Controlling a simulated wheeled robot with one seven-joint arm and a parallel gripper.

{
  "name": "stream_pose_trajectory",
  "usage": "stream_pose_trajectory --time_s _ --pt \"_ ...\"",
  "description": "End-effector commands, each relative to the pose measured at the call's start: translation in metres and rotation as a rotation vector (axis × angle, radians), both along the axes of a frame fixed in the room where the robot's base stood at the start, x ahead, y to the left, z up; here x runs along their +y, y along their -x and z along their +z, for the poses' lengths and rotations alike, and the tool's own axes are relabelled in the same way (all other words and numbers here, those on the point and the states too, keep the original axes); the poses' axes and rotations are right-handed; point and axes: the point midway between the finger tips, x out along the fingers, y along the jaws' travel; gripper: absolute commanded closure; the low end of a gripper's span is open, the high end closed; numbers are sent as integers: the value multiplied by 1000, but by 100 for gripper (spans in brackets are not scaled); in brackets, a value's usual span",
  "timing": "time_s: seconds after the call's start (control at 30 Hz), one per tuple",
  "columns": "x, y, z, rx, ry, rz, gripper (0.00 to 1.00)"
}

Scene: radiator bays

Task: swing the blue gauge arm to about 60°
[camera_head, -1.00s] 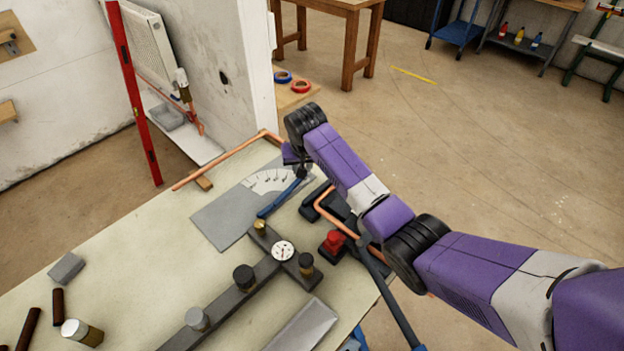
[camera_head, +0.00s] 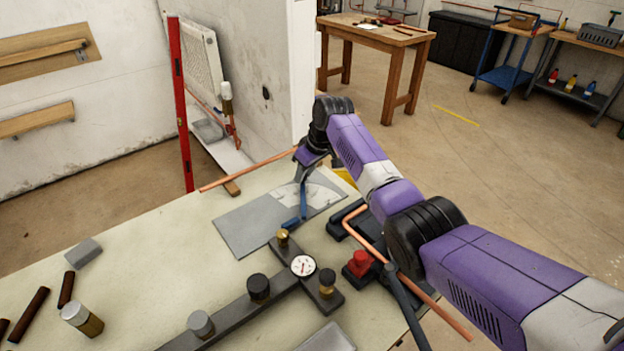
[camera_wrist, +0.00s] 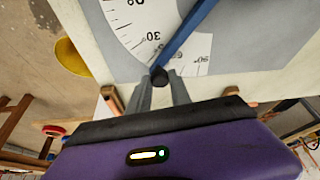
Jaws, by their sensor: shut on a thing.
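The blue gauge arm (camera_head: 303,205) lies over a grey plate (camera_head: 245,228) with a white printed dial on the workbench. In the wrist view the blue arm (camera_wrist: 190,32) runs from the upper right down to a dark knob (camera_wrist: 160,76) at its tip. The tip lies between the 30° and 90° marks, seemingly near 60°; its exact mark is hidden. My gripper (camera_head: 303,178) is over the dial's far part, shut on the gauge arm at its knob. In the wrist view its fingers (camera_wrist: 162,88) stand on both sides of the knob.
A bar fixture with a round dial gauge (camera_head: 303,266) and several knobs stands in front of the plate. A red knob (camera_head: 360,263) and a bent copper pipe (camera_head: 365,232) lie right of it. A copper pipe (camera_head: 245,170) runs behind the plate.

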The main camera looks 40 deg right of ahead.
Motion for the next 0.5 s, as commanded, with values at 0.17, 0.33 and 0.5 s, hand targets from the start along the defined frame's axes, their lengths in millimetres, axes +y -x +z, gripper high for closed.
stream_pose_trajectory --time_s 0.17,0.33,0.5 --pt "6 -5 -1 -1 0 61 100" --pt "8 -7 1 -1 0 87 100" --pt "9 -7 1 -1 0 92 100"
